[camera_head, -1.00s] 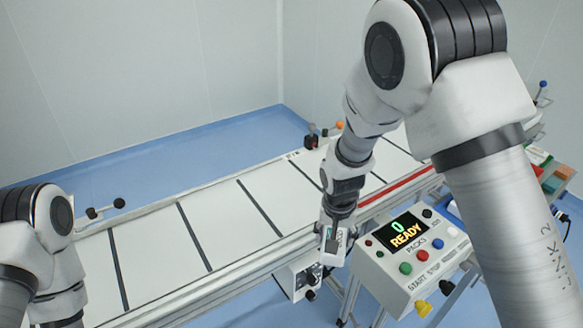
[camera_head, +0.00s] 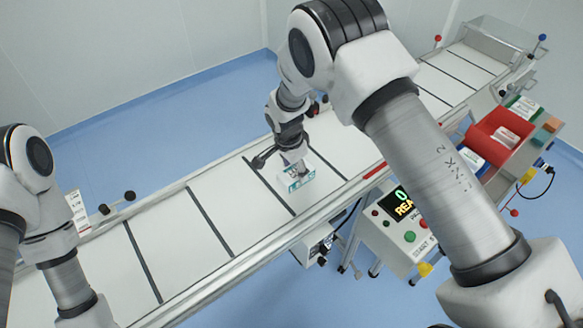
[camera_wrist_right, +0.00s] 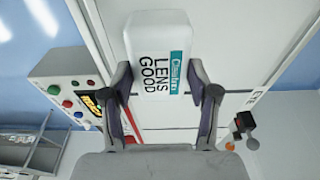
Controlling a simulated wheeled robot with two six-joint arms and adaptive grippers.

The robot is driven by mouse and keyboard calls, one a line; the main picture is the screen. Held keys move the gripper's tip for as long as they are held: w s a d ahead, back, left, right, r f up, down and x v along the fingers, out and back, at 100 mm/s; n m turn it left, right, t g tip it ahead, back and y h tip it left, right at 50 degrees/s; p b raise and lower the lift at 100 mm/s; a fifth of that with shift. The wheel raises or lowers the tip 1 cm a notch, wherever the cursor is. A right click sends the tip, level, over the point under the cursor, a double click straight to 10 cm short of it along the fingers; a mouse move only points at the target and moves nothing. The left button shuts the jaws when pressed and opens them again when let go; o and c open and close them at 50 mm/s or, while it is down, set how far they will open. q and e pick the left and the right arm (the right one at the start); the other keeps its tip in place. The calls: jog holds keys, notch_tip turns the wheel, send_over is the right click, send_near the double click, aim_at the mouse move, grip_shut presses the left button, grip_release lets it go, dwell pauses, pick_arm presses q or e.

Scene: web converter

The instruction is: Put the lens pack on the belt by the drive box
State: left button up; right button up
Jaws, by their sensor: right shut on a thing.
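The lens pack (camera_head: 300,184), a small white pack with a teal label, is in my right gripper (camera_head: 288,165) over the white belt (camera_head: 160,227). In the right wrist view the lens pack (camera_wrist_right: 158,45) reads "LENS GOOD" and sits between the two fingers of my right gripper (camera_wrist_right: 160,85), which is shut on it. I cannot tell whether the pack touches the belt. A white box with knobs (camera_head: 316,246), probably the drive box, hangs below the belt's front rail, nearer the front than the pack. My left gripper is out of view; only its arm shows.
The control panel (camera_head: 397,220) stands in front of the belt at the right. A red bin (camera_head: 499,136) with packs is further right. A front rail (camera_head: 240,262) edges the belt. Dark cross lines divide the belt, which is clear to the pack's left.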

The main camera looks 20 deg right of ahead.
aim_at(290, 168)
jog(key=shift+w+a+f, duration=0.2)
jog(key=shift+w+a, duration=0.05)
jog(key=shift+w, duration=0.35)
notch_tip(290, 168, down, 3)
jog(key=shift+f+b, duration=0.1)
jog(key=shift+b, duration=0.75)
jog(key=shift+w, duration=0.1)
jog(key=shift+f, duration=0.15)
jog(key=o, duration=1.3)
jog(key=shift+c, duration=0.2)
